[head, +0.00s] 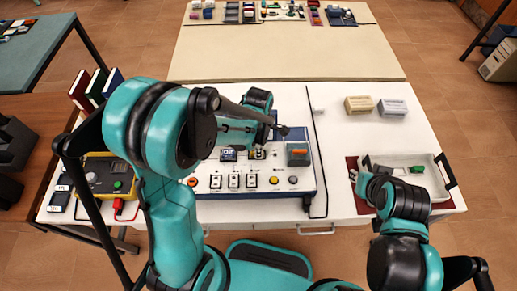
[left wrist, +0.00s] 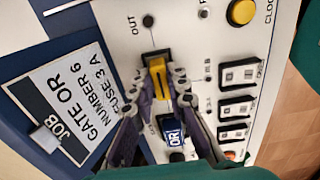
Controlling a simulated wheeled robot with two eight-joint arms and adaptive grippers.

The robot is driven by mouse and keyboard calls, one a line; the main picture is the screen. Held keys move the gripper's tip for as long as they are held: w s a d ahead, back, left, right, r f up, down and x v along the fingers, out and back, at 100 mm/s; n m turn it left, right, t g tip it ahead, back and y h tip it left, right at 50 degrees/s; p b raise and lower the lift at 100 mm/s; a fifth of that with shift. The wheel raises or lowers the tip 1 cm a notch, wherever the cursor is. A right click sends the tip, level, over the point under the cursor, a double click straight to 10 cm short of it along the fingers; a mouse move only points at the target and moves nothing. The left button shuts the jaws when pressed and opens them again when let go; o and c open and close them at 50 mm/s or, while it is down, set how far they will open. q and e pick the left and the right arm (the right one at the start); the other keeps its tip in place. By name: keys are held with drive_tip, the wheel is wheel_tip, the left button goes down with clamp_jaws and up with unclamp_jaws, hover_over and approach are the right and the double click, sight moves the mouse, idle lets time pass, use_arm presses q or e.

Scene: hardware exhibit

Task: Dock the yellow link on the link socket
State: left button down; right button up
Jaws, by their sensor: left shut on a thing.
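The yellow link (left wrist: 157,76) is between the fingertips of my left gripper (left wrist: 160,78) in the left wrist view. It sits over or in the dark link socket (left wrist: 155,56) below the OUT label; how deep it is I cannot tell. In the head view my left gripper (head: 266,137) reaches down over the white panel (head: 210,191) and partly hides the link. The blue OR block (left wrist: 173,132) stands in the panel beside the link. My right gripper (head: 358,180) is at the left end of the grey tray; its fingers are too small to judge.
The grey tray (head: 440,190) holds a green piece (head: 416,170). A yellow meter (head: 103,178) stands at the left, with books (head: 95,88) behind. Tan (head: 359,105) and grey (head: 392,107) blocks lie at the back right. A job card (left wrist: 68,98) lies beside the panel controls.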

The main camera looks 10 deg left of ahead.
use_arm(q)
drive_tip(key=c, duration=1.8)
unclamp_jaws()
wheel_tip(320, 180, up, 11)
drive_tip(key=p, duration=0.8)
drive_tip(key=s+a+r+m+t+b, duration=0.1)
drive_tip(key=s+m+t+b, duration=0.1)
drive_tip(key=m, duration=0.5)
drive_tip(key=s+a+r+m+t+b, duration=0.1)
drive_tip(key=s+a+m+t+b, duration=0.1)
drive_tip(key=s+m, duration=0.3)
drive_tip(key=s+a+r+m+t+b, duration=0.2)
drive_tip(key=s+m+t+b, duration=0.1)
drive_tip(key=m, duration=0.6)
drive_tip(key=shift+s+a+b, duration=0.1)
drive_tip(key=shift+s+b, duration=0.15)
drive_tip(key=shift+b, duration=0.6)
